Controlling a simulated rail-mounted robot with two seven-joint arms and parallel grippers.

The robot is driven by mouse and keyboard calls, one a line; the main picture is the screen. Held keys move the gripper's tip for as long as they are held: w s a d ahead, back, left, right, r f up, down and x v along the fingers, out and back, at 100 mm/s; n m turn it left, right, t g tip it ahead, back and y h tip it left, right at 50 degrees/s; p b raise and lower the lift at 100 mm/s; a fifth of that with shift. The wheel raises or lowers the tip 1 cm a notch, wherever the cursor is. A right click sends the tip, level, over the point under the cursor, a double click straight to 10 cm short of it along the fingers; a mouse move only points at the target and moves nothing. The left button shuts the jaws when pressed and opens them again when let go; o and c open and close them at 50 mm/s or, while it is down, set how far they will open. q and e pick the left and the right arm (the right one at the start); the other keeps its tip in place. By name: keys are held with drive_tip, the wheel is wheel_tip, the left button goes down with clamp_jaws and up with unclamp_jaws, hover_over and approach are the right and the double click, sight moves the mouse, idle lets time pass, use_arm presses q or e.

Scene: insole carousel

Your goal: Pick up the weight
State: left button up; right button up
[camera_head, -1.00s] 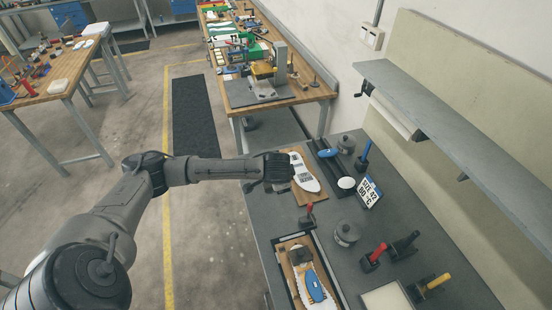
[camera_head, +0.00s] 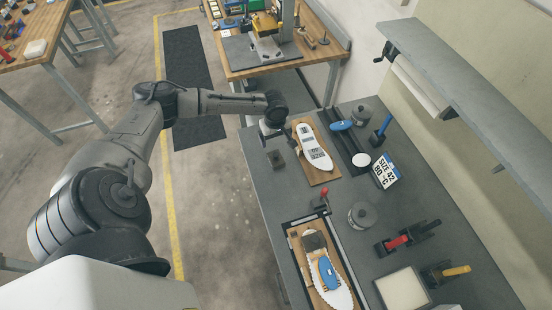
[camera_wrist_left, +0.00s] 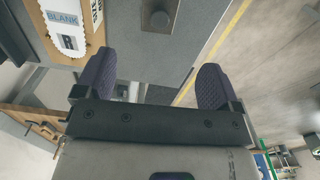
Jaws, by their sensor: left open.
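A small dark grey block (camera_head: 277,158) sits on the grey workbench (camera_head: 262,184), by its left edge and beside the board with the white insole (camera_head: 316,150). A dark block with a round knob (camera_wrist_left: 160,18) shows at the top of the left wrist view, beside the insole labelled BLANK and R (camera_wrist_left: 68,28). My left gripper (camera_head: 270,130) is open and empty, just behind the block and apart from it. Its two fingers are spread in the left wrist view (camera_wrist_left: 153,85). Another dark block (camera_head: 314,241) rests on the nearer insole. My right gripper is out of view.
Two round grey pots with knobs (camera_head: 362,214) (camera_head: 360,115) stand on the bench. A size sign (camera_head: 384,170), red-handled tool (camera_head: 396,242), yellow-handled tool (camera_head: 450,271) and pale tray (camera_head: 402,290) lie rightward. A grey shelf (camera_head: 463,105) overhangs the right side.

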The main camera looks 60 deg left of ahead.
sight(276, 158)
use_arm(q)
wheel_tip(276, 158, down, 9)
drive_tip(key=shift+r, duration=0.15)
drive_tip(key=shift+d+f+b, duration=0.2)
drive_tip(key=shift+f+b, duration=0.15)
drive_tip(key=shift+f, duration=2.2)
drive_tip(key=c, duration=1.6)
